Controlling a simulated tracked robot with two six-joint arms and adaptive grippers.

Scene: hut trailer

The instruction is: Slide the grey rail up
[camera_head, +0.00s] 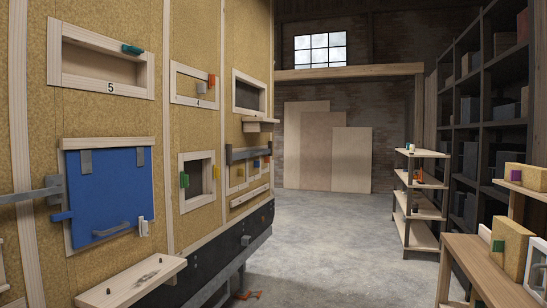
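A dark grey rail (248,153) lies level across the top of a small wooden-framed opening, on the far part of the yellowish hut wall. Small coloured blocks, including a yellow one (256,163), sit just under it. A wooden ledge (260,121) juts out from the wall a little above it. Neither of my grippers is in view, and nothing touches the rail that I can see.
A blue door (104,195) with a grey handle is in the near wall, with a grey bar (30,195) left of it. A wooden shelf (130,282) juts out below. The concrete floor (335,240) is clear mid-picture; a wooden rack (420,211) and bench (480,262) stand right.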

